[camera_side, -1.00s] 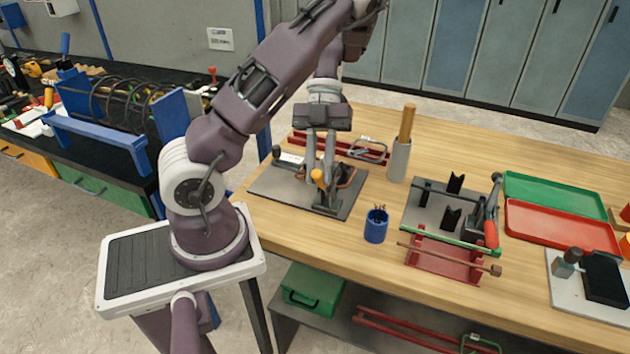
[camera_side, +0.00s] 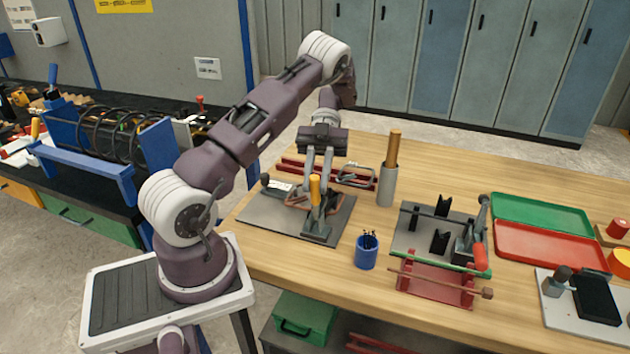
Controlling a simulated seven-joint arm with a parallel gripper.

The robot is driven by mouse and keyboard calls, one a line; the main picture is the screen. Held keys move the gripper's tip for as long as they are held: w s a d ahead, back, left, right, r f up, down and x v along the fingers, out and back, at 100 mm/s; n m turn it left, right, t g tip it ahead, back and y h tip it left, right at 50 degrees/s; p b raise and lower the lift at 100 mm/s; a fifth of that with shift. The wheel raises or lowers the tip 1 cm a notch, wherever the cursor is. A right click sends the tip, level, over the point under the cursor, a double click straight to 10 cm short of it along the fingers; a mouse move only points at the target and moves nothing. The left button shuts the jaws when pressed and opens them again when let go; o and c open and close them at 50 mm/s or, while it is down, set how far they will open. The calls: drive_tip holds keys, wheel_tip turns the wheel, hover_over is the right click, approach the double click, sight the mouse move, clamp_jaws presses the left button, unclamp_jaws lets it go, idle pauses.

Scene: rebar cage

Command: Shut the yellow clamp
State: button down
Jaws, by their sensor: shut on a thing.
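The yellow clamp is a toggle clamp with a yellow handle (camera_side: 315,190) and a grey metal body (camera_side: 317,228). It is fixed near the front right edge of a dark grey plate (camera_side: 262,222) on the bench. Its handle stands roughly upright. My gripper (camera_side: 318,180) reaches down from above and is shut on the yellow handle, with its fingers around the handle's upper part. A bent copper-brown rod (camera_side: 298,202) lies behind the clamp. The fingers and handle partly hide the clamp arm, and I cannot tell where its tip rests.
A grey cylinder holding a wooden rod (camera_side: 387,186) stands right of the plate. A blue cup (camera_side: 366,252) is in front. A second fixture with a red-handled clamp (camera_side: 481,257) stands further right, before green and red trays (camera_side: 552,246). Red bars (camera_side: 292,168) lie behind.

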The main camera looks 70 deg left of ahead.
idle(0.3)
drive_tip(key=c, duration=1.3)
unclamp_jaws()
